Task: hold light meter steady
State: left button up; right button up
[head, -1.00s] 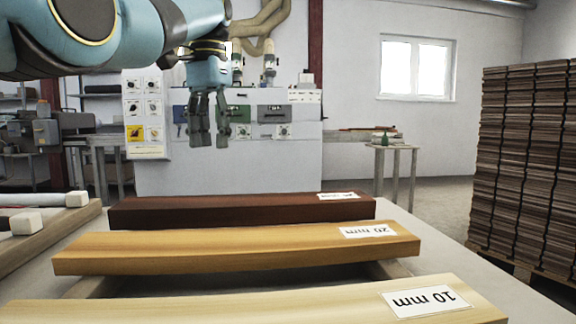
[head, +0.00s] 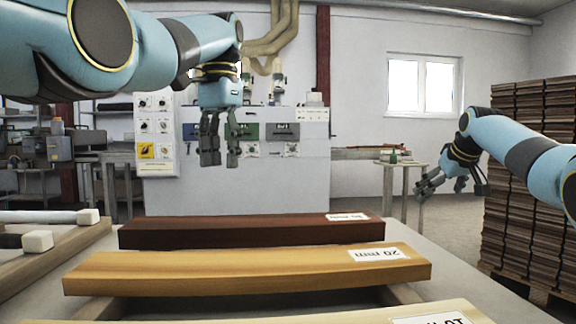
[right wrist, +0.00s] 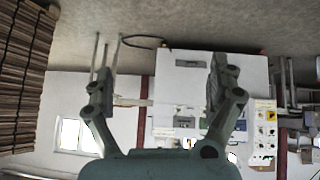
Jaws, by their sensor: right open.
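I cannot pick out a light meter in either view. My left gripper (head: 221,158) hangs fingers-down in the head view, above and behind the wooden bars. A gap shows between its fingers, and nothing is seen in it. My right gripper (head: 440,190) is at the right of the head view, in the air and apart from the bars. In the right wrist view its fingers (right wrist: 160,75) are spread wide with nothing between them.
Dark (head: 240,231), orange-brown (head: 240,272) and pale (head: 300,316) labelled bars lie across the near table. White-ended rods (head: 38,241) lie at left. A tall board stack (head: 525,190) stands at right. A grey machine (head: 240,180) and small table (head: 400,162) stand behind.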

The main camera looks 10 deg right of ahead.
jog(key=s+a+r+n+g+y, duration=0.15)
jog(key=a+n, duration=0.25)
jog(key=a, duration=0.8)
jog(key=s+a+r+n+g+y, duration=0.1)
jog(key=a+r+n+g, duration=0.3)
jog(key=a, duration=0.7)
jog(key=s+a+r+n+g+h, duration=0.1)
jog(key=s+a+n, duration=0.4)
jog(key=a, duration=0.4)
jog(key=s+a+r+n+g+h, duration=0.15)
jog(key=s+a+n, duration=0.25)
jog(key=a, duration=0.4)
jog(key=shift+y, duration=0.4)
jog(key=f, duration=1)
jog(key=shift+s+a, duration=0.15)
jog(key=shift+a, duration=0.05)
pick_arm(q)
jog(key=shift+a, duration=0.1)
pick_arm(e)
jog(key=c, duration=1.3)
pick_arm(q)
jog(key=shift+f, duration=0.1)
grip_shut()
pick_arm(e)
jog(key=shift+c, duration=0.6)
